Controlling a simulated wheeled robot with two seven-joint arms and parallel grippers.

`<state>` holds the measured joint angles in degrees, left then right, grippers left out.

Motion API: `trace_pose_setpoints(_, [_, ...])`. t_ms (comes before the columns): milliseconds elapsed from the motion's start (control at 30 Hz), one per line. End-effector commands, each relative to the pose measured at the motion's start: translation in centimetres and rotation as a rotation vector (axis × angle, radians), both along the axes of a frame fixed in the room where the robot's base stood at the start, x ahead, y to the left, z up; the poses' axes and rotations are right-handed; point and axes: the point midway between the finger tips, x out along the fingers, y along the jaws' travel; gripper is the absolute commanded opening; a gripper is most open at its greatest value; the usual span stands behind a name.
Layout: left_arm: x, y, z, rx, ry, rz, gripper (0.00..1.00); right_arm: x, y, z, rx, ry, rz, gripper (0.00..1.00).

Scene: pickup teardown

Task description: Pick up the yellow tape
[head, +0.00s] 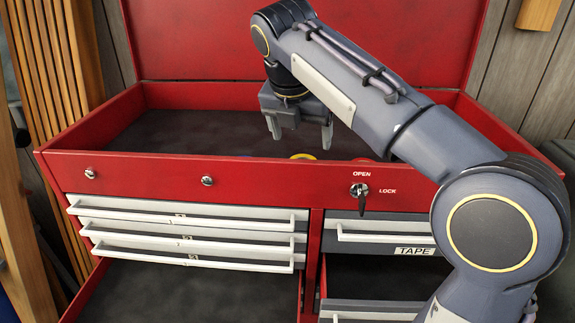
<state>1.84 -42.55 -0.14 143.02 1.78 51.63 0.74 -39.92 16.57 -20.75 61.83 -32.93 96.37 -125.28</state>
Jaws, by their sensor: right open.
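The yellow tape (303,156) shows only as a thin yellow arc just above the front wall of the red toolbox's (240,180) open top compartment. The front wall hides most of it. My right gripper (300,138) points down into the top compartment, above and slightly behind the tape. Its two fingers are spread apart with nothing between them. My left gripper is not in view.
A sliver of something red (362,159) shows behind the front wall, right of the tape. A key (361,198) sticks out of the front lock. White-handled drawers (185,240) lie below, and one is labelled TAPE (413,251). The compartment's left part is clear.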

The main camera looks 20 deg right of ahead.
Motion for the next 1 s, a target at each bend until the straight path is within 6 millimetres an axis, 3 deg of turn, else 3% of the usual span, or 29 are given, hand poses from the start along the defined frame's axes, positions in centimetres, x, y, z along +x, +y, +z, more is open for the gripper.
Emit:
trace_pose_setpoints(567, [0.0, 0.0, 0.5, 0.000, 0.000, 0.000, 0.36, 2.1, -1.1, -6.7, -0.005, 0.006, 0.002, 0.80])
trace_pose_setpoints(867, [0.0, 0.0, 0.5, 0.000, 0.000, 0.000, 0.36, 2.3, -1.2, -7.3, -0.003, 0.003, 0.003, 0.80])
trace_pose_setpoints(1000, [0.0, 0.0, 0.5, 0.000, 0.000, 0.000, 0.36, 2.3, -1.2, -7.3, -0.003, 0.003, 0.003, 0.63])
